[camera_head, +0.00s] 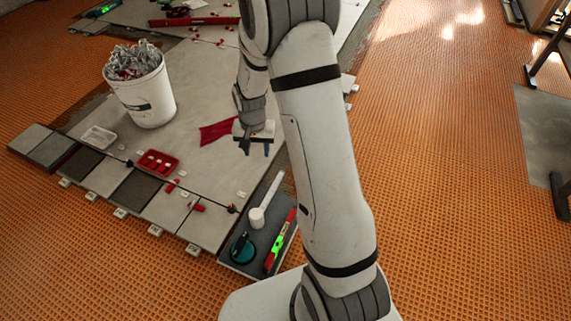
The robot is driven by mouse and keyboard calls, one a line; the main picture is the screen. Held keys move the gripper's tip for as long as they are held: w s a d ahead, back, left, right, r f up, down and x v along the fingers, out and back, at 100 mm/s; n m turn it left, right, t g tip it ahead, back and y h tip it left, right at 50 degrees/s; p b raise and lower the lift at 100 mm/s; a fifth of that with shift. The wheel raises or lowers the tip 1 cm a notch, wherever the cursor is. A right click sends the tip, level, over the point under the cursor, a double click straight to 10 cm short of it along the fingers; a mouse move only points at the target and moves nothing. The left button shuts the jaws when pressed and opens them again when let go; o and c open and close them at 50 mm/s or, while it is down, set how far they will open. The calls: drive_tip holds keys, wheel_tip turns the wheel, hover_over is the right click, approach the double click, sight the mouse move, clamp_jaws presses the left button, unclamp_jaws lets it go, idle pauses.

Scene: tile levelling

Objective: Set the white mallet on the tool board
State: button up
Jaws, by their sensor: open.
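The white mallet (257,216) lies on the dark grey tool board (281,205), its head toward the front and its handle pointing up and right. My gripper (257,150) is open and appears empty, pointing down over the grey tiles behind the board, apart from the mallet. The board also bears a green and red level (280,241) along its right side and a round teal tool with a dark handle (242,249) at its front left. My arm passes close to the board's right side in the picture.
A white bucket of crumpled material (150,95) stands on the tiles at left. A red tray (158,163), a clear tray (98,137) and a red cloth (217,131) lie nearby. Orange matting (450,190) is open at right.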

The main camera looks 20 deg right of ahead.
drive_tip(key=s+r+n, duration=0.5)
drive_tip(key=s+r, duration=1.3)
drive_tip(key=s, duration=0.4)
drive_tip(key=shift+s+d+r+t, duration=0.2)
drive_tip(key=shift+s+d+t, duration=0.1)
